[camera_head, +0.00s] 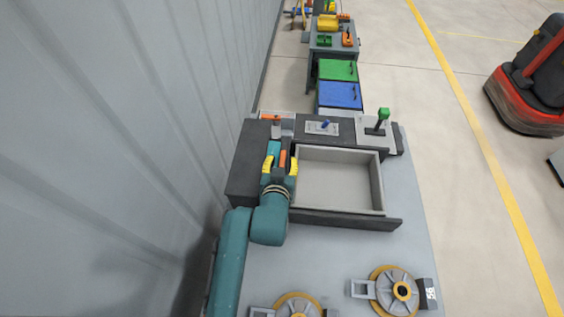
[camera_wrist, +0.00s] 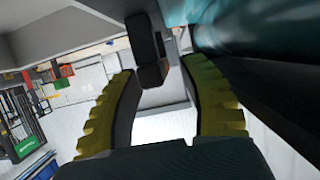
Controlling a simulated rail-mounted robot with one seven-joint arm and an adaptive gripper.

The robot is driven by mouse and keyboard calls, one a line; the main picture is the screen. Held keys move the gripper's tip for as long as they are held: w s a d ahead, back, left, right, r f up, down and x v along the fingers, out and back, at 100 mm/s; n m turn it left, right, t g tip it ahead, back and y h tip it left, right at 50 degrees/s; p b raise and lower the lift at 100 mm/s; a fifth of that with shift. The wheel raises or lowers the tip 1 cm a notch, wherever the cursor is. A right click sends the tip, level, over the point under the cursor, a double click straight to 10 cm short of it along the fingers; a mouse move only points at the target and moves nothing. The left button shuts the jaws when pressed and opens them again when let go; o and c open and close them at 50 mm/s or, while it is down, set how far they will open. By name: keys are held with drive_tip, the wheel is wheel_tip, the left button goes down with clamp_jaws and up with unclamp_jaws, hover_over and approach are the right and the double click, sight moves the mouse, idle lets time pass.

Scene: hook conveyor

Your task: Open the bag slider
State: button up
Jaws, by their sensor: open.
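My gripper (camera_head: 280,165) has yellow pads and is open over the left side of the console, just left of the grey tray-like drawer (camera_head: 338,182). In the wrist view its fingers (camera_wrist: 160,70) stand apart, with a dark rounded handle (camera_wrist: 150,75) showing in the gap near the tips. I cannot tell whether they touch it. In the head view an orange piece (camera_head: 283,158) shows between the yellow pads. No bag is clearly visible, and I cannot tell which part is the bag slider.
A blue toggle (camera_head: 325,124) and a green-topped lever (camera_head: 383,114) sit at the console's back. Two round yellow-rimmed wheels (camera_head: 400,290) lie in front. A grey corrugated wall (camera_head: 130,130) rises close on the left. Open floor lies right, with a red-and-black vehicle (camera_head: 530,90).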

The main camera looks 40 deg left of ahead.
drive_tip(key=shift+w+a+f, duration=0.15)
drive_tip(key=shift+w+a, duration=0.05)
drive_tip(key=shift+w, duration=0.05)
clamp_jaws()
drive_tip(key=shift+d, duration=0.1)
